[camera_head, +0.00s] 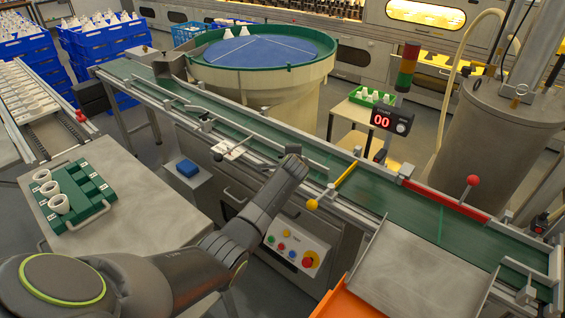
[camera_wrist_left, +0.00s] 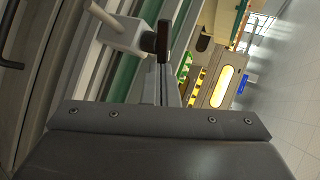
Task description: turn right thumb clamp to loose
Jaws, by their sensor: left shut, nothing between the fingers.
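In the head view my left arm reaches over the control box, and its gripper end (camera_head: 293,151) is at the near rail of the green conveyor. Its fingers are too small to make out there. In the left wrist view the left gripper (camera_wrist_left: 164,60) is shut and empty, seen nearly edge-on. A pale grey clamp block (camera_wrist_left: 125,36) with a light rod is just left of its fingertips; I cannot tell whether they touch. In the head view a small clamp fitting (camera_head: 229,150) with a pale plate sits on the rail, left of the gripper. The right gripper is not in view.
The green conveyor (camera_head: 400,212) runs diagonally. A yellow-knobbed lever (camera_head: 312,204) stands right of my arm, and a red-knobbed lever (camera_head: 472,181) farther right. A button panel (camera_head: 296,248) is below. A side table (camera_head: 120,222) with a green rack (camera_head: 98,187) is left.

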